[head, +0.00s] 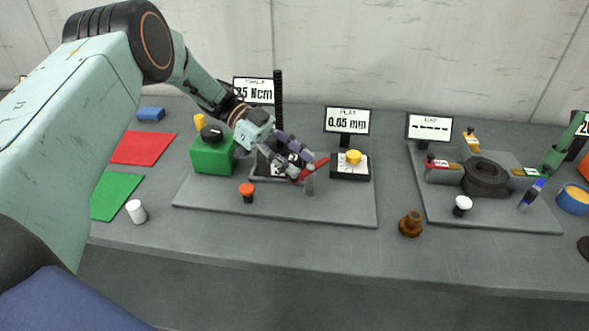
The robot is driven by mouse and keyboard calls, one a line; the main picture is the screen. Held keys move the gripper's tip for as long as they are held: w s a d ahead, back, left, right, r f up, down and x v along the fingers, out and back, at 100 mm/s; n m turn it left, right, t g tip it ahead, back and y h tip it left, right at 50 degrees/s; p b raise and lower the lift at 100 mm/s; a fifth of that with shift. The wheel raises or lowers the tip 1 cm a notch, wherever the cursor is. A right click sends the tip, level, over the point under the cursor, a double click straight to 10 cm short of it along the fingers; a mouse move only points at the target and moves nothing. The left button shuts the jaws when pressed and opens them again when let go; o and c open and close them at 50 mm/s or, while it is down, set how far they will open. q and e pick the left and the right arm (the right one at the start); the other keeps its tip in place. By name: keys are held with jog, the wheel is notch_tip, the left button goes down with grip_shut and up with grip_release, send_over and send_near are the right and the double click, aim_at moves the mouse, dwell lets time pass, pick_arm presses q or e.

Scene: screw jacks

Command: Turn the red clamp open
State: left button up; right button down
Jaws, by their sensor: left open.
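The red clamp lever (317,165) is a slanted red bar above a small grey post on the left grey base plate (340,211). My left gripper (300,166) comes in from the upper left, with its fingers open right at the lever's left end. I cannot tell whether a finger touches the lever. The gripper partly hides the dark fixture behind it. My right gripper is not in view.
A green block (212,157) with a black knob stands left of the gripper, and an orange knob (247,190) in front. A yellow-knobbed unit (351,168) sits to the right. Another grey plate (490,219) carries a dark ring (485,178). A brown piece (410,225) stands between plates.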

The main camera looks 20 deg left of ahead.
pick_arm(q)
notch_tip(320, 180, up, 6)
jog(key=shift+r, duration=0.2)
